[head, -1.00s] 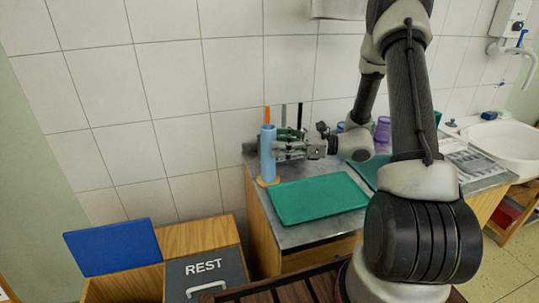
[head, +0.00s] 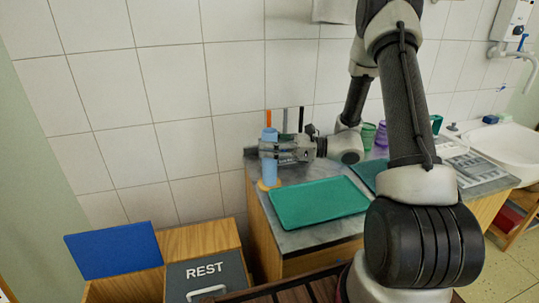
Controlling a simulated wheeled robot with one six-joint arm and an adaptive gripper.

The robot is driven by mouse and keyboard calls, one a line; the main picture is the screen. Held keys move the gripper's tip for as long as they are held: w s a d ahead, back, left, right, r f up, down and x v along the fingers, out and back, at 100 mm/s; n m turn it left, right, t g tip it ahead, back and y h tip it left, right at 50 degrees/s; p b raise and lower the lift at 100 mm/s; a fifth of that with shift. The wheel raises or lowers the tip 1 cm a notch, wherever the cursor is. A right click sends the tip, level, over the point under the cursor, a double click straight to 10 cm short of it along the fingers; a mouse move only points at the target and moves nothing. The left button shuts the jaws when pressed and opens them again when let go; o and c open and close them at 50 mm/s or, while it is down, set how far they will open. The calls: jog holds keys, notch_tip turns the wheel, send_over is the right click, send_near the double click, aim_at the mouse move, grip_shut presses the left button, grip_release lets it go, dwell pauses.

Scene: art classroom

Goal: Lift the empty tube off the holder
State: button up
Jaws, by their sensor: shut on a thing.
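The light blue tube (head: 270,174) stands upright at the left back corner of the metal-topped counter. Its foot meets a small round wooden base (head: 264,186), which looks like the holder. I cannot see a gap between tube and base. My gripper (head: 269,150) comes in from the right at the tube's upper half. Its fingers reach across the tube and are shut on it. The gripper hides part of the tube's middle. The inside of the tube is not visible.
A green tray (head: 320,204) lies right in front of the tube. Thin upright orange (head: 268,117) and dark (head: 301,118) strips show behind the gripper. Purple (head: 381,135) and green cups stand further right, before a sink (head: 507,140). A REST bin (head: 205,272) stands lower left.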

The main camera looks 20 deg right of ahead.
jog(key=shift+r, duration=0.1)
notch_tip(320, 180, up, 18)
dwell(0.5)
